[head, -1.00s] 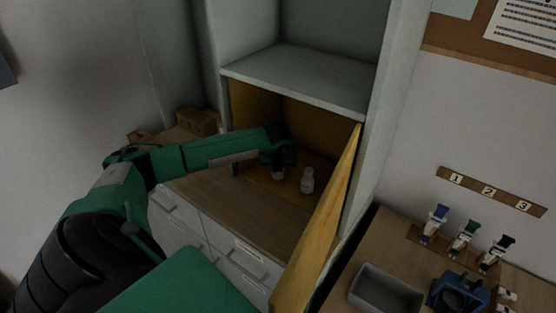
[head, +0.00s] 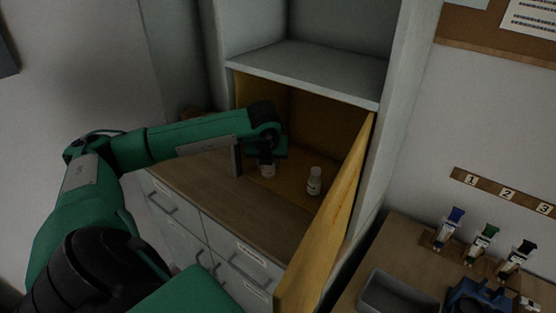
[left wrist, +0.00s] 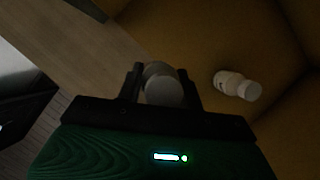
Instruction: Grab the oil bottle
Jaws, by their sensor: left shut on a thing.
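My left gripper (left wrist: 162,95) is shut on a bottle (left wrist: 163,90) with a round pale cap, seen from above in the left wrist view. In the head view this bottle (head: 267,171) shows below my gripper, in the yellow-lined cupboard compartment. Its label cannot be read, and I cannot tell whether its base is clear of the floor. A second small white bottle (head: 314,181) stands to its right in the head view, apart from the gripper; it also shows in the left wrist view (left wrist: 236,85). My right gripper is not in view.
A yellow door (head: 327,232) stands open at the right of the compartment. A shelf (head: 305,75) lies above my arm. Drawers (head: 240,248) are below. A grey tray (head: 392,294) and several coloured-capped tubes sit on the right bench.

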